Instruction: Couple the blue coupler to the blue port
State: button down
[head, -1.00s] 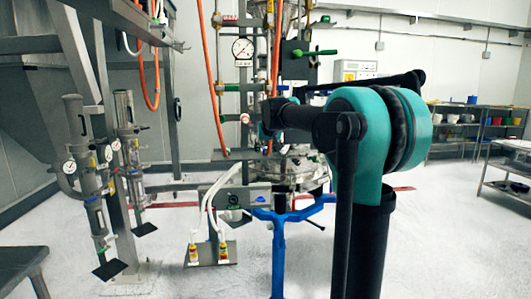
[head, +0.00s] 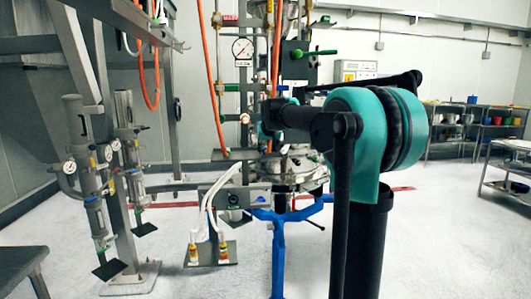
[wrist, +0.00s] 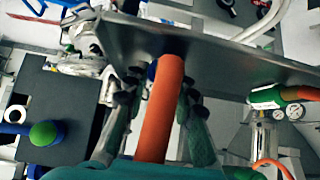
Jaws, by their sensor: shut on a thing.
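In the wrist view my gripper (wrist: 157,88) reaches up from the bottom edge, its two dark-tipped fingers on either side of an orange hose (wrist: 158,115). A small blue part (wrist: 151,71), which looks like the blue coupler, shows between the fingertips, partly hidden by the hose. My gripper is shut on it. The fingertips are close to the edge of a grey metal plate (wrist: 225,58); I cannot tell whether they touch. I cannot make out the blue port for sure.
In the wrist view a green knob (wrist: 45,133) is at left and a green-and-orange fitting (wrist: 285,95) at right. In the head view a gauge (head: 242,48), a hanging orange hose (head: 211,75) and a blue stand (head: 278,240) surround the work area. White floor is open at right.

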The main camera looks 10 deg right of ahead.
jog(key=shift+r, duration=2.85)
jog(key=d+v, duration=0.2)
jog(key=v, duration=0.9)
send_over(266, 148)
jog(key=d, duration=0.2)
jog(key=shift+f, duration=0.25)
jog(key=shift+w, duration=0.3)
jog(key=c, duration=1.2)
grip_release()
jog(key=shift+o, duration=0.2)
jog(key=shift+r, duration=0.1)
